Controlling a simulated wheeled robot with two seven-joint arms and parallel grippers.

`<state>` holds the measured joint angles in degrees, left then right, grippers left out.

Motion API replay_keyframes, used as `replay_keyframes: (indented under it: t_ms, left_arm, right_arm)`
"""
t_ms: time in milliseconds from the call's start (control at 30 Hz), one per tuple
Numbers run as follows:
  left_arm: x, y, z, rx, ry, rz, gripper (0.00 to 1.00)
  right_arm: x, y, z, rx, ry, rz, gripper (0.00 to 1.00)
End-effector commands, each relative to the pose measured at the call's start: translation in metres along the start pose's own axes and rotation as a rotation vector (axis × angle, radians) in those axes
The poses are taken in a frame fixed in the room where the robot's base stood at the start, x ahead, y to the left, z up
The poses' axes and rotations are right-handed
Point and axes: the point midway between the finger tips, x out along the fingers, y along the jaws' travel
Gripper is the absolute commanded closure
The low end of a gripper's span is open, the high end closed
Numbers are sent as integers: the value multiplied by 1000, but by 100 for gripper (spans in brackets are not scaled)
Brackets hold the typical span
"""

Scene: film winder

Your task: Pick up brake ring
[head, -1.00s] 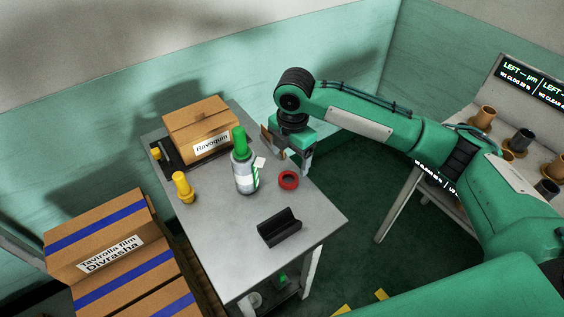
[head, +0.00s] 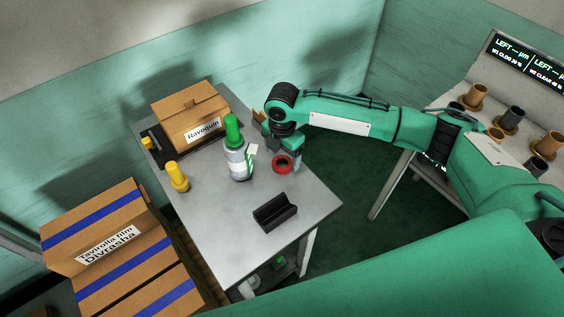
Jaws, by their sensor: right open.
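The brake ring, a red ring with a dark hole (head: 282,164), lies on the grey metal table (head: 215,230) near its right edge. My right gripper (head: 284,162) is open, pointing down right at the ring, with its fingers at the ring's far side and right side. I cannot tell whether the fingers touch the ring. The gripper body partly hides the space between them. My left gripper is not in view.
A green-capped bottle (head: 237,156) with a white tag stands just left of the ring. A black cradle (head: 274,212) lies nearer the front, a yellow object (head: 176,177) to the left, and a cardboard box (head: 190,118) behind. The table's front left is clear.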

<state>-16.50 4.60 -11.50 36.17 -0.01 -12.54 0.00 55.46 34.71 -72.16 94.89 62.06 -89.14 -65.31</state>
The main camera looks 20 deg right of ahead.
Motion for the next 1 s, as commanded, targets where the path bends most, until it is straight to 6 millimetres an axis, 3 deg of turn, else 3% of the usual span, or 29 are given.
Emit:
replay_keyframes:
  t_ms: [200,433,467,700,1000]
  left_arm:
    - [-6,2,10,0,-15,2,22]
    - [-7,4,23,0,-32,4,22]
    - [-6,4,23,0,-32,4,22]
    - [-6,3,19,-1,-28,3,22]
    - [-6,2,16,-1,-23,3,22]
  right_arm:
    - [24,0,0,1,-1,0,21]
    - [27,0,0,1,-1,1,21]
    - [26,0,0,0,-1,1,23]
    - [26,0,0,0,-1,1,69]
    - [25,0,0,0,-1,1,69]
